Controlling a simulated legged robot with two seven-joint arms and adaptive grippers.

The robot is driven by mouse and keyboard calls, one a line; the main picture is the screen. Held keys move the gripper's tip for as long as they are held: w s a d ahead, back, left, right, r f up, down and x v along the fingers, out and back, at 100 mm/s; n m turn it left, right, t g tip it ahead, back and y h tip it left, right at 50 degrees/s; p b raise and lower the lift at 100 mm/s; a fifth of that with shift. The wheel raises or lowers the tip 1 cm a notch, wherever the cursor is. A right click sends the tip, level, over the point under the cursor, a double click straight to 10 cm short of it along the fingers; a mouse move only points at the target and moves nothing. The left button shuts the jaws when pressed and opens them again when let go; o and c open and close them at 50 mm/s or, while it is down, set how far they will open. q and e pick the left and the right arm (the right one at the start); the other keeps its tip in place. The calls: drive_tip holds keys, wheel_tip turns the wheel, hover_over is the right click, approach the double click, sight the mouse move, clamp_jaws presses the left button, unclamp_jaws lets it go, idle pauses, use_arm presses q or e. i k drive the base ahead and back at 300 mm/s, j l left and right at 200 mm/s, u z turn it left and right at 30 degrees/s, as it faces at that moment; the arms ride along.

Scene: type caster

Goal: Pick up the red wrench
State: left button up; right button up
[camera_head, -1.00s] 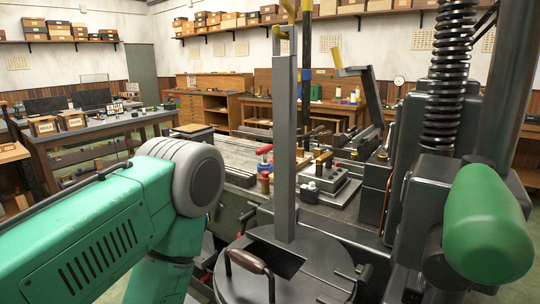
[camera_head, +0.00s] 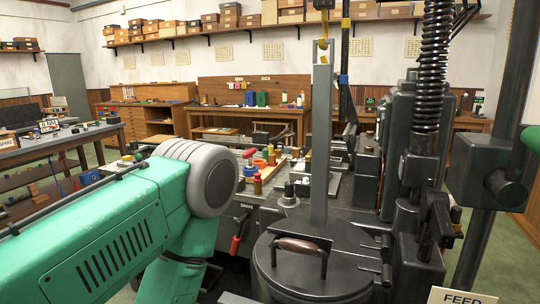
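I cannot make out a red wrench for certain. A small red-handled item (camera_head: 248,153) stands on the machine's work surface, and a red-gripped lever (camera_head: 236,243) hangs on the machine's front. Either is too small to identify surely. My green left arm reaches in from the left, with its grey joint in front of the machine. Its gripper is outside the picture. Only a green bit of what seems my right arm shows at the right edge. That gripper is outside the picture too.
A dark machine fills the middle and right, with a round drum lid (camera_head: 316,265), an upright grey bar (camera_head: 320,150) and a coil spring (camera_head: 435,65). A FEED sign (camera_head: 462,297) is at lower right. A workbench (camera_head: 60,143) stands left. Open floor lies between benches.

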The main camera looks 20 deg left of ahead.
sight(249, 154)
drive_tip(key=j+z, duration=0.15)
drive_tip(key=j, duration=0.3)
drive_tip(key=j+z, duration=0.2)
drive_tip(key=j, duration=0.2)
drive_tip(key=k+j+z, duration=0.15)
drive_tip(key=j, duration=0.3)
drive_tip(key=j+z, duration=0.2)
drive_tip(key=j, duration=0.2)
drive_tip(key=k+j+z, duration=0.15)
drive_tip(key=j, duration=0.25)
drive_tip(key=k+j+z, duration=0.15)
drive_tip(key=j, duration=0.25)
drive_tip(key=k+j+z, duration=0.2)
drive_tip(key=j, duration=0.15)
